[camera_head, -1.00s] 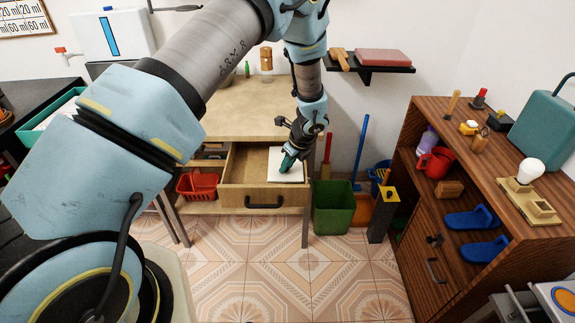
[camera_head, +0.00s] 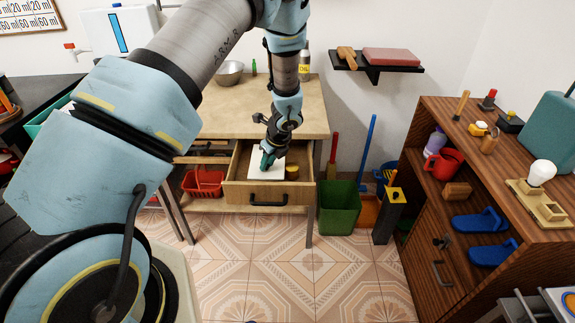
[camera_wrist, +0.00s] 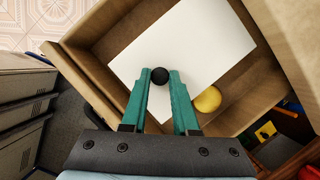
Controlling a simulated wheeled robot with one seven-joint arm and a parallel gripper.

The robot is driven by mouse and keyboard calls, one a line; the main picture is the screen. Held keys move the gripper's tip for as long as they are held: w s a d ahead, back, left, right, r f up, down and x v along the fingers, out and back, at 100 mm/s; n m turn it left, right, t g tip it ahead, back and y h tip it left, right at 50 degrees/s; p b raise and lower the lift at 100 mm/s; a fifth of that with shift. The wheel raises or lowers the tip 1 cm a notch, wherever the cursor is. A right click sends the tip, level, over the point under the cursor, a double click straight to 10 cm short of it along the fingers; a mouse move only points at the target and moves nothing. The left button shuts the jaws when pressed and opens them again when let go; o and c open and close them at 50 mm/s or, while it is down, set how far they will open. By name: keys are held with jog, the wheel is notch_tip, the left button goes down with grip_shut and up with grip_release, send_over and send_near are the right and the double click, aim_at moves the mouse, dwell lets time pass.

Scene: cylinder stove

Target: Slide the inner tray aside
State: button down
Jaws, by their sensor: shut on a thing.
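The inner tray (camera_head: 272,174) is a flat white panel inside the open wooden drawer (camera_head: 235,194); it also shows in the wrist view (camera_wrist: 205,45). It sits toward the left part of the drawer in the head view. A black knob (camera_wrist: 160,76) stands on the tray. My gripper (camera_head: 267,163), with green fingers, is shut on this knob in the wrist view (camera_wrist: 160,78). A round yellow, brass-like object (camera_head: 292,172) lies in the drawer just right of the tray, and also shows in the wrist view (camera_wrist: 207,100).
The drawer's side walls bound the tray closely. A red basket (camera_head: 203,183) is left of the drawer, and a green bin (camera_head: 339,210) stands to its right. A wooden shelf unit (camera_head: 440,215) is farther right. The tiled floor in front is clear.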

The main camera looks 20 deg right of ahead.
aim_at(251, 168)
jog(key=a, duration=0.1)
jog(key=w+a, duration=0.2)
jog(key=a, duration=0.1)
jog(key=shift+s, duration=0.1)
jog(key=c, duration=0.7)
grip_release()
jog(key=b+v, duration=0.1)
jog(key=v, duration=0.9)
jog(key=shift+s+r, duration=0.1)
jog(key=shift+r, duration=0.3)
jog(key=shift+a, duration=0.1)
